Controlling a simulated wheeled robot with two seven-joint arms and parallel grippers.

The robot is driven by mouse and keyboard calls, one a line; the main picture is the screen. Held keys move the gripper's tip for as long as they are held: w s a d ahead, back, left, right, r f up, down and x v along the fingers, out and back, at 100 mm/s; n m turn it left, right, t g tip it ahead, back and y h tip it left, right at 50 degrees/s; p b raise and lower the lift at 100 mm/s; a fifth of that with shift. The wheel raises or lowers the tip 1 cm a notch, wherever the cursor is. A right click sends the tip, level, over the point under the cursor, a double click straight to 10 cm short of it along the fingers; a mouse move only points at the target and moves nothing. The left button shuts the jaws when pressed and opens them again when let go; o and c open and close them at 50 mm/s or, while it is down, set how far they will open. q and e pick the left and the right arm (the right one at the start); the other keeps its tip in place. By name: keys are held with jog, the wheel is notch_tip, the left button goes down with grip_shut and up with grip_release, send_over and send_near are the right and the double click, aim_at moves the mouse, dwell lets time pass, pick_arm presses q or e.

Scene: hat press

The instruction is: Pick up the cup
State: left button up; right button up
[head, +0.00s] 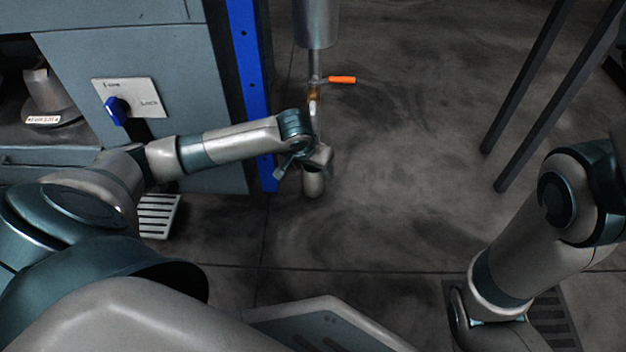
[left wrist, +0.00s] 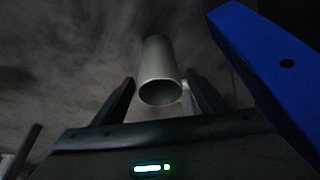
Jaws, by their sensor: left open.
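The cup is a plain grey cylinder (head: 313,184), partly hidden by the gripper in the head view. It also shows in the left wrist view (left wrist: 157,62), with its round dark mouth facing the camera. My left gripper (head: 303,163) is right above and beside the cup in the head view. In the left wrist view its two dark fingers stand open on either side of the cup, with gaps visible. Whether a finger touches the cup cannot be told. My right arm is at the right, with its gripper out of view.
A grey pipe (head: 317,22) with an orange valve handle (head: 342,79) hangs just above my left gripper. A blue post (head: 246,70) and a grey machine cabinet (head: 190,85) stand close on the left. Dark legs (head: 527,100) stand at the right. The middle floor is clear.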

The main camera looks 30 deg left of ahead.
dwell(0.5)
pick_arm(q)
jog(key=c, duration=1.7)
jog(key=shift+o, duration=0.2)
jog(key=shift+r, duration=0.1)
